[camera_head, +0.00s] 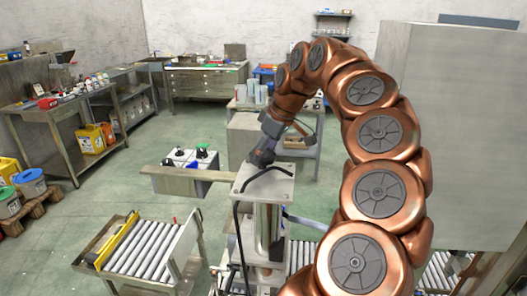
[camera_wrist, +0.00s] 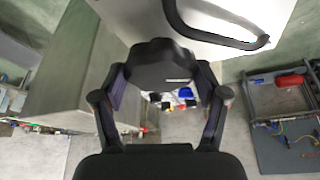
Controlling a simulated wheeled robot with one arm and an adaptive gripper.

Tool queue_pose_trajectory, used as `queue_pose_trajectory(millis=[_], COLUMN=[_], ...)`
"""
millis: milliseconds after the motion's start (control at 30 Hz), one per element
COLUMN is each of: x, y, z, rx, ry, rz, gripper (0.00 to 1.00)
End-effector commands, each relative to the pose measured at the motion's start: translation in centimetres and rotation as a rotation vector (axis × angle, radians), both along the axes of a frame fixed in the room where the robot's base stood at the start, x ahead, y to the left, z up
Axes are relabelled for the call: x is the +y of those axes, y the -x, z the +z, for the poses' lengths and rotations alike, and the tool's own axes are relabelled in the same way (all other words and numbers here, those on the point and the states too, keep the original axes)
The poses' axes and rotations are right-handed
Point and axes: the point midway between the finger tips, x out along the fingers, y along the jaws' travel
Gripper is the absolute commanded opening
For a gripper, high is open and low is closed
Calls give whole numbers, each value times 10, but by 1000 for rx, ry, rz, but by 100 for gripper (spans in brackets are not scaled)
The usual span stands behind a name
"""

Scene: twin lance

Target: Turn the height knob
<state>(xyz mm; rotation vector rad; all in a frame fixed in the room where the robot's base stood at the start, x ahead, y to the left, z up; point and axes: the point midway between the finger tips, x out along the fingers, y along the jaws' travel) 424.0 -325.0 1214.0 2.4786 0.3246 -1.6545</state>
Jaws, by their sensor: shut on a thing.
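The height knob (camera_wrist: 160,64) is a dark, lobed knob in the upper middle of the wrist view, beside the pale top plate. My gripper (camera_wrist: 161,83) has one finger on each side of it and is shut on it. In the head view my gripper (camera_head: 262,154) is at the end of the copper arm, above the pale plate (camera_head: 262,186) on top of a metal column. In that view the knob is hidden or cannot be told apart from the dark gripper.
A black cable (camera_head: 238,225) loops over the plate and down the column. A long beam (camera_head: 198,173) reaches left from it, near a box with green and black caps (camera_head: 203,158). A roller conveyor (camera_head: 143,250) stands front left. The green floor at left centre is clear.

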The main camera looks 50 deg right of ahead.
Motion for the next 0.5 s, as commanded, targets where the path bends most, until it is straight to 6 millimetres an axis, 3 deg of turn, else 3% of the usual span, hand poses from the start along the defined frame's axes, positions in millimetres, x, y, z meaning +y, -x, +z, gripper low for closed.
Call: queue_pose_trajectory(millis=[500], x=[-2], y=[-1], z=[2], rx=[1], ry=[-1], rz=[416], gripper=[38])
